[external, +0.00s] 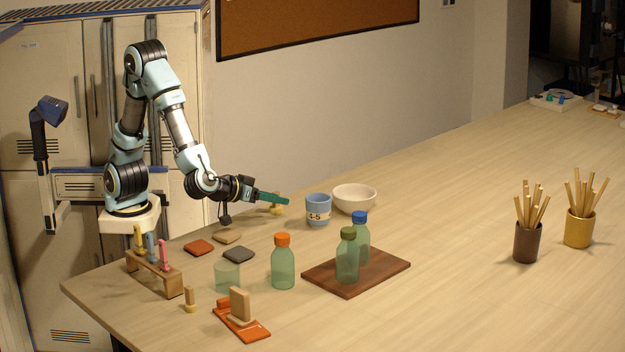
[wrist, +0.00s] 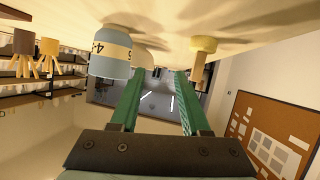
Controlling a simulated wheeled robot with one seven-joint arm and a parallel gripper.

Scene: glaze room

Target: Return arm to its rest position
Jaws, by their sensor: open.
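My gripper (external: 273,198) reaches out to the right from my bent arm, above the far left part of the table. Its green fingers point toward the blue cup (external: 318,212) marked 4-5 and the white bowl (external: 355,197), and stay short of both. In the wrist view, my gripper (wrist: 159,73) has its two green fingers apart with nothing between them. That view is upside down; the cup (wrist: 110,55) hangs beside the left finger and a yellow-based wooden stamp (wrist: 202,46) beside the right one.
A green bottle with an orange cap (external: 283,264) stands alone. Two bottles stand on a brown board (external: 393,266). Small tiles (external: 199,247), a clear glass (external: 227,276) and a wooden rack (external: 153,273) are near my base. Stick-filled pots (external: 527,243) stand right. The table's middle is clear.

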